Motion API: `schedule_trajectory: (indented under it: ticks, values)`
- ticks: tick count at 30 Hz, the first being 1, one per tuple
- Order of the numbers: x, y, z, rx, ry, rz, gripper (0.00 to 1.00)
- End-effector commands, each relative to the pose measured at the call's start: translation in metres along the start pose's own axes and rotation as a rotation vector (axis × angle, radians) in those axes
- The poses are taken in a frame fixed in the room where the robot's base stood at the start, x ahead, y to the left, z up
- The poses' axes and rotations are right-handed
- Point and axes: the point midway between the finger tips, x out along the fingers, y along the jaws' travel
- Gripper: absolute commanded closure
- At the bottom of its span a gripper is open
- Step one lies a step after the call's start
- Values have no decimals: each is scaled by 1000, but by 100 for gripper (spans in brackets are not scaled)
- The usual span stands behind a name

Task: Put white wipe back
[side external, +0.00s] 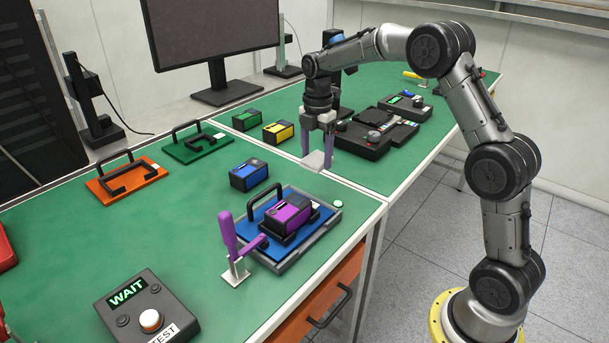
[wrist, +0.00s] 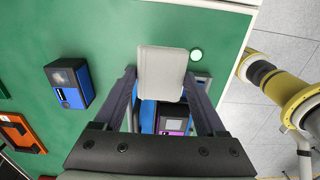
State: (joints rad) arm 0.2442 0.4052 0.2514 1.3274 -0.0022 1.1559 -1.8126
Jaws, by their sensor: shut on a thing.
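The white wipe (side external: 313,161) is a pale, flat block. My gripper (side external: 319,150) is shut on it and holds it in the air above the green table, beyond the grey tray. In the wrist view the wipe (wrist: 162,70) sits between the two dark fingers of my gripper (wrist: 161,78). It hides part of the tray area behind it. A small round pale-green disc (side external: 338,203) lies on the table by the tray's far right corner. It also shows right of the wipe in the wrist view (wrist: 196,55).
The grey tray (side external: 292,255) holds a blue plate with a handle and a purple-black device (side external: 290,213). A purple toggle clamp (side external: 229,235) stands at its left. A blue device (side external: 249,175) stands behind it. The WAIT box (side external: 150,305) is at front left. A monitor (side external: 210,30) stands behind.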

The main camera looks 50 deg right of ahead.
Motion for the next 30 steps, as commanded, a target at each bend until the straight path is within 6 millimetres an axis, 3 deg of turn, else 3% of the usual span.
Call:
schedule_trajectory:
  ticks: [3,9,17,23,30]
  values:
    - [24,18,4,-1,1,-5,79]
    - [49,39,9,-1,1,-2,79]
    - [62,50,12,-1,0,-2,79]
    - [88,48,12,-1,1,-3,79]
    - [90,48,12,-1,0,0,79]
